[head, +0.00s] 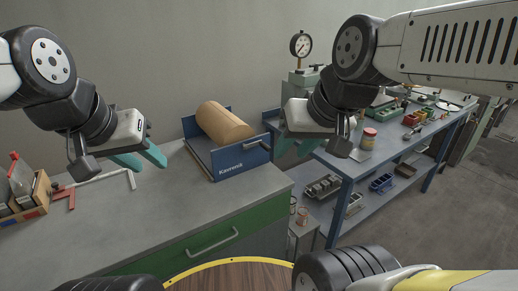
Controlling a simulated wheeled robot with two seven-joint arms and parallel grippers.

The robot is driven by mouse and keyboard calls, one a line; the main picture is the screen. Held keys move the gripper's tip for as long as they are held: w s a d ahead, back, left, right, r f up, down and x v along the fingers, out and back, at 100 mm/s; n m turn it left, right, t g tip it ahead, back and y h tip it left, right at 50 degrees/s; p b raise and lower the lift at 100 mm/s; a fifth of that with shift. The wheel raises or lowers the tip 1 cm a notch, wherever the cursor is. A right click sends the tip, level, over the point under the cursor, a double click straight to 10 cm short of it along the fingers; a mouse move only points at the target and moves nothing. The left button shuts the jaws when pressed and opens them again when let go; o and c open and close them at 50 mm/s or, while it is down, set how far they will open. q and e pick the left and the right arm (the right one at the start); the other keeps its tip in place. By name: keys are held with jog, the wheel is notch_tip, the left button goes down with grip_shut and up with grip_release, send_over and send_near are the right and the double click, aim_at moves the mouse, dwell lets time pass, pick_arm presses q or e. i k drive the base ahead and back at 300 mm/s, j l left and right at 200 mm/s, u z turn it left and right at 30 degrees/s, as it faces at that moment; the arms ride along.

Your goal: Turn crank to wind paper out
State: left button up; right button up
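A brown paper roll (224,124) lies in a blue dispenser (243,158) with lettering on its front plate, standing on the grey bench. A small pale metal part (254,145), possibly the crank handle, shows at the front plate's upper right; its shape is too small to make out. My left gripper (142,160) has teal fingers spread apart and hangs empty over the bench, left of the dispenser. My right gripper (296,148) is right of the dispenser, apart from it in the picture. Its teal fingers are spread with nothing visible between them.
A wooden box (28,200) and red and grey squares lie on the bench at the left. A blue workbench (347,176) with a dial gauge (300,45), jars and tools stands at the right. A round wooden top (232,277) is in front. Bare bench lies before the dispenser.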

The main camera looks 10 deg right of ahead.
aim_at(224, 128)
jog(key=k+u, duration=0.1)
jog(key=u, duration=1.65)
jog(key=k+l+u, duration=0.1)
jog(key=l+u, duration=0.2)
jog(key=u, duration=0.15)
jog(key=k+l+u, duration=0.15)
jog(key=u, duration=0.3)
jog(key=k+l+u, duration=0.2)
jog(key=u, duration=0.25)
jog(key=k+l, duration=0.4)
jog(key=k, duration=0.15)
jog(key=k+l, duration=0.4)
jog(key=k, duration=0.15)
jog(key=k+l, duration=0.35)
jog(key=k, duration=0.2)
jog(key=k+l, duration=0.4)
jog(key=k, duration=0.15)
jog(key=k+l, duration=0.4)
jog(key=l, duration=0.25)
jog(key=k+z, duration=0.05)
jog(key=k, duration=0.05)
